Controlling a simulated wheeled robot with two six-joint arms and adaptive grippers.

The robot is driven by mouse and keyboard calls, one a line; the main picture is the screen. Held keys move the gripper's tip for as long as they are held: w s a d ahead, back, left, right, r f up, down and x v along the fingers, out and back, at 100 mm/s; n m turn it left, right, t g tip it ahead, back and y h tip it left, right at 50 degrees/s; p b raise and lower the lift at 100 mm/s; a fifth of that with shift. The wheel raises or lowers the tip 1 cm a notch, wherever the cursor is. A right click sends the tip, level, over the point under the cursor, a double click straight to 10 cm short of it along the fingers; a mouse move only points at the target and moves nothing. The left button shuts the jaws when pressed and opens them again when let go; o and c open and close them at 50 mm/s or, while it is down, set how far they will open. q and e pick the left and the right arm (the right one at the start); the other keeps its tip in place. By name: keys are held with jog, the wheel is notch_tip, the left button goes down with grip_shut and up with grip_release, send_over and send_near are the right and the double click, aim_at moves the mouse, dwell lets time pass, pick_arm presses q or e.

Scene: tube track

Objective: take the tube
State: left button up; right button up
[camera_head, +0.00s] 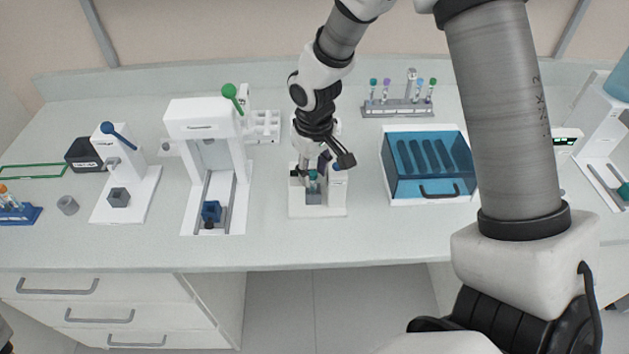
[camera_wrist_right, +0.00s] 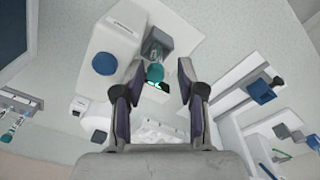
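A tube with a teal cap (camera_head: 312,175) stands upright in a small white device (camera_head: 331,211) at the middle of the bench. In the right wrist view its teal cap (camera_wrist_right: 155,72) shows between my open fingers, with a grey holder (camera_wrist_right: 158,45) just beyond it. My right gripper (camera_head: 319,168) reaches down over the device from above. In the right wrist view the right gripper's (camera_wrist_right: 160,73) two fingers are wide apart on either side of the cap, with gaps to it. The lower tube is partly hidden. My left gripper is not in view.
A blue-lidded box (camera_head: 396,197) stands right of the device, and a tube rack (camera_head: 398,109) is behind it.

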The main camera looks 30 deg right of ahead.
aim_at(313, 186)
jog(key=f, duration=0.3)
jog(key=shift+s+a+f, duration=0.2)
jog(key=shift+s+a, duration=0.05)
jog(key=shift+a, duration=0.1)
jog(key=shift+w+d+f, duration=0.1)
jog(key=shift+w+f, duration=0.05)
jog(key=shift+w, duration=0.1)
jog(key=shift+s+d, duration=0.1)
jog(key=shift+c, duration=1.1)
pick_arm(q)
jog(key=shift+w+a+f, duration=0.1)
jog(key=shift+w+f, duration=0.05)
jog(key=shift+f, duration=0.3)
pick_arm(e)
jog(key=shift+c, duration=0.3)
